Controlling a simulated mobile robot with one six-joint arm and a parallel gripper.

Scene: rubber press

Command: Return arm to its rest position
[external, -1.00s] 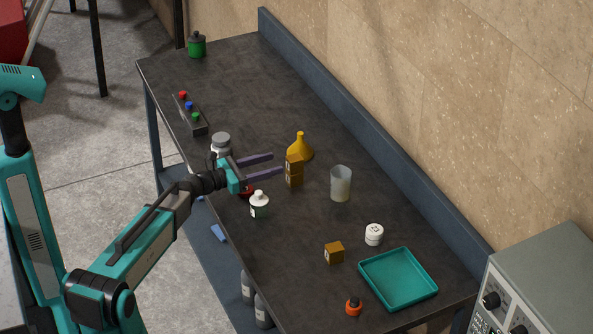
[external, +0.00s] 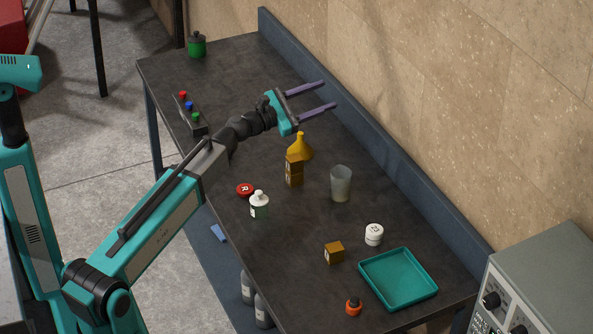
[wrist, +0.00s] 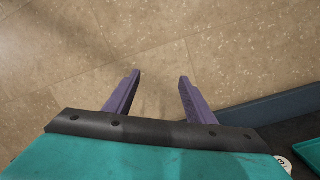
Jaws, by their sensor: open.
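My gripper (external: 329,95) is raised above the dark workbench (external: 240,75), beyond the yellow funnel, in the external view. Its two purple fingers are spread apart with nothing between them. In the wrist view my gripper (wrist: 160,82) is also empty, with the tan wall behind the fingers. My arm reaches out from the lower left. I cannot tell from these frames where the rest position lies.
Below stand a yellow funnel (external: 300,147), stacked brown boxes (external: 294,172), a beaker (external: 341,184), a white bottle (external: 259,205) and a red disc (external: 245,190). A teal tray (external: 430,294) lies at the front right. The tan wall (external: 450,110) rises behind the bench.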

